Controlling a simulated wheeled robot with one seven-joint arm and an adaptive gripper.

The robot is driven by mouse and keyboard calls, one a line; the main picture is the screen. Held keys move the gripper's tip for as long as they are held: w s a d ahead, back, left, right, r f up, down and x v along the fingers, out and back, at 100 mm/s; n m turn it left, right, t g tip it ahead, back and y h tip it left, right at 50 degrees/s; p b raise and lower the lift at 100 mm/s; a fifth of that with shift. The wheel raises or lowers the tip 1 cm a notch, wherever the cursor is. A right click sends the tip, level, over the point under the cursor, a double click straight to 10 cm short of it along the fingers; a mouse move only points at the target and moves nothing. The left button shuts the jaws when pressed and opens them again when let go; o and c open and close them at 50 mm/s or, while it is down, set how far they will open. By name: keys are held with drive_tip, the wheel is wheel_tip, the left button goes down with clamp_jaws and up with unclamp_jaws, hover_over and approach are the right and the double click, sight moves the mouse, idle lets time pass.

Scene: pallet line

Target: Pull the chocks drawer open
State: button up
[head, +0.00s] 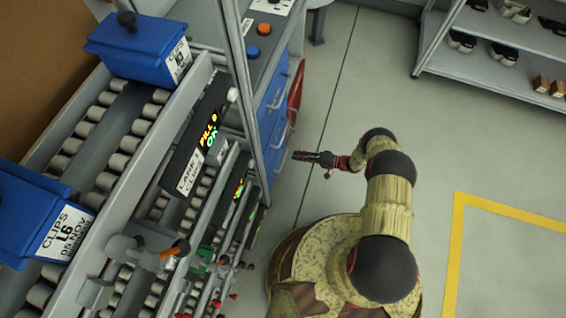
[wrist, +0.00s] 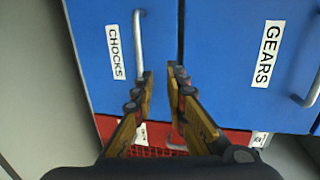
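The chocks drawer (wrist: 108,75) is a blue front with a white CHOCKS label and a pale bar handle (wrist: 138,42), on the left of the wrist view. It looks shut, with its front level with the gears drawer (wrist: 230,60) beside it. My gripper (wrist: 160,72) is open, with a gap between its two fingertips. The fingertips are near one end of the chocks handle, which lies just left of the gap, not between the fingers. In the head view my gripper (head: 294,155) points at the blue drawer cabinet (head: 266,115), apart from it.
A red mesh surface (wrist: 160,151) shows beyond the drawers' edge in the wrist view. The roller rack (head: 120,130) with blue clip bins (head: 135,45) stands left. Shelving (head: 485,45) is at the upper right. The floor (head: 400,120) right of the cabinet is clear.

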sight(283, 162)
drive_tip(key=shift+m+t, duration=0.3)
drive_tip(key=shift+t, duration=0.1)
drive_tip(key=a+f, duration=0.1)
drive_tip(key=a, duration=0.1)
drive_tip(key=a+f+b, duration=0.1)
drive_tip(key=a+f, duration=0.1)
drive_tip(key=a, duration=0.1)
drive_tip(key=a+f+b, duration=0.1)
drive_tip(key=a+f, duration=0.1)
drive_tip(key=shift+a+f, duration=0.15)
drive_tip(key=shift+a, duration=0.2)
clamp_jaws()
drive_tip(key=shift+s+d, duration=0.1)
idle(0.3)
